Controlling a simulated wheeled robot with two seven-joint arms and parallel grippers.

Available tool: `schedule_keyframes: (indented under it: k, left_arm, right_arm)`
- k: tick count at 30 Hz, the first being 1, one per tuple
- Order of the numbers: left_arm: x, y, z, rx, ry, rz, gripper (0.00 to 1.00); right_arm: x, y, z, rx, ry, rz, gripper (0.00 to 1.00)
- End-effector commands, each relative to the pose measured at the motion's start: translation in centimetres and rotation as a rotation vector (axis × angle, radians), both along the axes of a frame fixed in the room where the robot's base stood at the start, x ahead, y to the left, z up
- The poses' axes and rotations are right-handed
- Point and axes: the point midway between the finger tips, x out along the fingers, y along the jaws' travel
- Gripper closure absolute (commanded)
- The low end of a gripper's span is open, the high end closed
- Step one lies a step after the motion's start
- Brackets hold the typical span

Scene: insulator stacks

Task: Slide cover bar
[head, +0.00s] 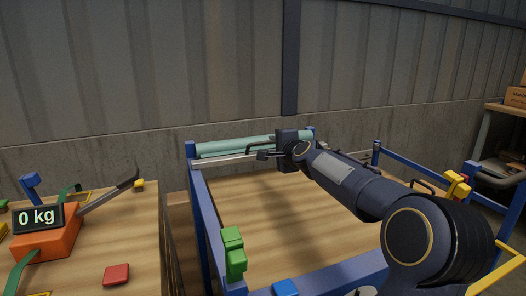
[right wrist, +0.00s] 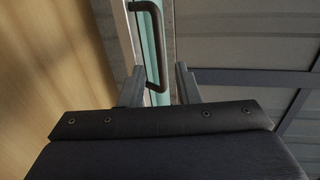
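A pale silver bar (head: 226,160), which looks like the cover bar, lies along the back of a blue-framed bench, in front of light green strips (head: 230,146). My right gripper (head: 266,154) reaches in from the right to the bar. In the right wrist view its two fingers (right wrist: 160,72) are apart. A dark curved handle (right wrist: 159,40) runs between them, with its near end between the fingers and gaps showing on both sides. The green strip (right wrist: 149,60) also shows behind the handle. My left gripper is not in view.
The wooden bench top (head: 270,205) in front of the bar is clear. Green blocks (head: 233,253) sit on the near left of the blue frame (head: 214,225). An orange scale (head: 48,240) reading 0 kg stands on the left table. A wall is close behind.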

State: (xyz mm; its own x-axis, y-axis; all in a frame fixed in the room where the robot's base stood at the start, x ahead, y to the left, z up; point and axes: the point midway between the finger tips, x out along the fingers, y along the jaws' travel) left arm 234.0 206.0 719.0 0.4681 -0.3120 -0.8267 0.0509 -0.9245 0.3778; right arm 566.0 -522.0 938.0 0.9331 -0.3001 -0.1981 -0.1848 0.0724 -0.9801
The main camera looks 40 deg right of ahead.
Motion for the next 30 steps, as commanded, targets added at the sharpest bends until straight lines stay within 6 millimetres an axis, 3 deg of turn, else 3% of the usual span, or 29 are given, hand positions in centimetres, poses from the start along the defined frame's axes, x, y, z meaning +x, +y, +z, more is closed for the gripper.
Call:
schedule_keyframes:
  k: [12,23,30]
  left_arm:
    - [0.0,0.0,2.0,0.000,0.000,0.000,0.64]
    - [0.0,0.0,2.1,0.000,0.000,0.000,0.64]
    - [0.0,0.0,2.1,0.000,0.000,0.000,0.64]
  right_arm:
    - [5.7,-1.6,-1.0,-0.001,0.003,0.005,0.70]
    - [6.4,-1.9,-1.3,-0.003,0.003,0.004,0.70]
    - [6.4,-1.8,-1.3,-0.002,0.004,0.005,0.99]
